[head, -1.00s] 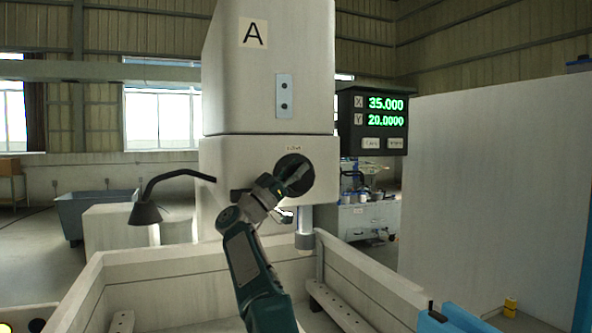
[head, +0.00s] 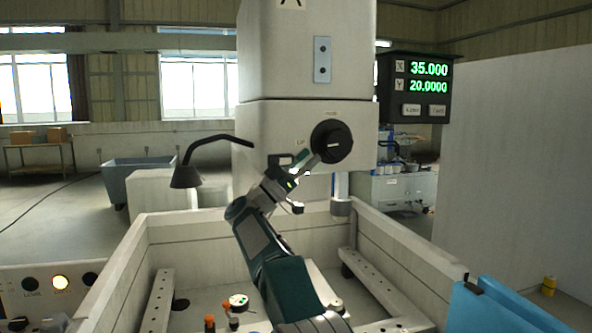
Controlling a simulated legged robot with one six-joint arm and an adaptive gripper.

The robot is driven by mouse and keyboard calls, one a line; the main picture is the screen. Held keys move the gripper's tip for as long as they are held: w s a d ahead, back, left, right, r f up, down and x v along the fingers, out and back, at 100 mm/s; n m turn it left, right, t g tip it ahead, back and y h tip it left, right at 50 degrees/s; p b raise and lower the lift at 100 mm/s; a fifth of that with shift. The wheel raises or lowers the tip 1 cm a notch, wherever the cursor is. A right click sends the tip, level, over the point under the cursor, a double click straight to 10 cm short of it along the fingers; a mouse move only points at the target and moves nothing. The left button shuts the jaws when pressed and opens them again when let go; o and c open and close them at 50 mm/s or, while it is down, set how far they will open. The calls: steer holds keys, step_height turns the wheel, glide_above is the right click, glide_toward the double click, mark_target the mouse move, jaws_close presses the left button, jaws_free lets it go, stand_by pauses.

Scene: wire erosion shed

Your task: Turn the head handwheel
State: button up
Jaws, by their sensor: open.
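The head handwheel (head: 333,142) is a round black wheel on the front of the pale machine head (head: 290,125), with a small light mark at its middle. My gripper (head: 311,163) is open at the wheel's lower left, its fingers pointing up and right towards the rim. One finger overlaps the wheel's lower left edge in the picture. I cannot tell whether it touches. Most of the wheel's face shows, and nothing is held.
Below is the machine's pale-walled tank (head: 390,260) with drilled rails inside. A black bent lamp (head: 187,175) stands left of my arm. A blue panel (head: 500,315) is at lower right.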

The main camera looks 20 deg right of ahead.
steer(key=shift+v, duration=2)
steer(key=shift+d, duration=0.1)
